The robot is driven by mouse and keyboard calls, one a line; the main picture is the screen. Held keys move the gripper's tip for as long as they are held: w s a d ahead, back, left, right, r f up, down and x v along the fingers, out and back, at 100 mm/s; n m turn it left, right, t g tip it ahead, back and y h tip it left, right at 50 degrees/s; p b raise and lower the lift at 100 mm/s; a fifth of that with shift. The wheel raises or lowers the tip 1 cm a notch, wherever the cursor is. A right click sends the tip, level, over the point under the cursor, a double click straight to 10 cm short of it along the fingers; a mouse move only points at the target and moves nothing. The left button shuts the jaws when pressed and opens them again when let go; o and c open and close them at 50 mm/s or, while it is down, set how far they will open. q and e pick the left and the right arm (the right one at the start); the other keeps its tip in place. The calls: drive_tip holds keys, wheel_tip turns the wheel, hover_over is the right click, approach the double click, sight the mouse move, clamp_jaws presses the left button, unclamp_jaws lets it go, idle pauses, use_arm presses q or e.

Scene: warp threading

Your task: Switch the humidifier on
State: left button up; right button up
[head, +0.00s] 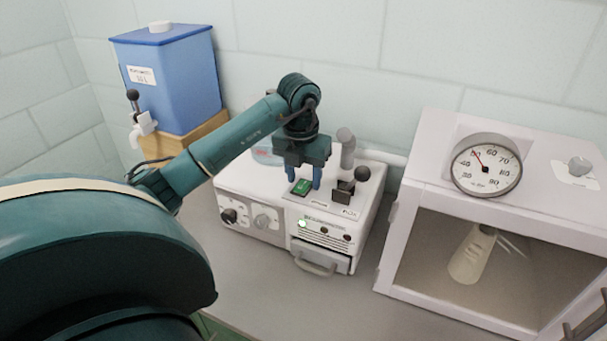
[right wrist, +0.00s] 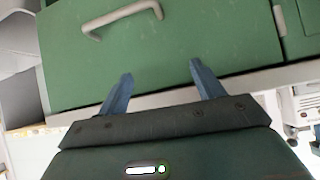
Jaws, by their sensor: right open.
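The humidifier (head: 250,190) is a white box on the grey counter, with knobs, a front drawer handle and a row of small lamps. My right gripper (right wrist: 163,82) shows in the right wrist view, open and empty, in front of a green drawer (right wrist: 190,50).
A blue water tank (head: 165,80) with a tap stands on a wooden block at the back left. A white cabinet (head: 420,165) with a round dial gauge (head: 486,165) and a clear front stands at the right. The counter (head: 330,300) in front is bare.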

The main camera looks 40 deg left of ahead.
sight(301, 186)
use_arm(q)
drive_tip(key=shift+r, duration=0.3)
wheel_tip(301, 186, up, 12)
drive_tip(key=s+p, duration=0.1)
drive_tip(key=shift+s+d+r, duration=0.15)
drive_tip(key=shift+d+r, duration=0.05)
drive_tip(key=shift+r, duration=0.05)
use_arm(e)
drive_tip(key=shift+s+d+r, duration=0.1)
drive_tip(key=shift+s+r, duration=0.05)
drive_tip(key=shift+s, duration=0.05)
drive_tip(key=shift+s, duration=0.1)
idle(0.4)
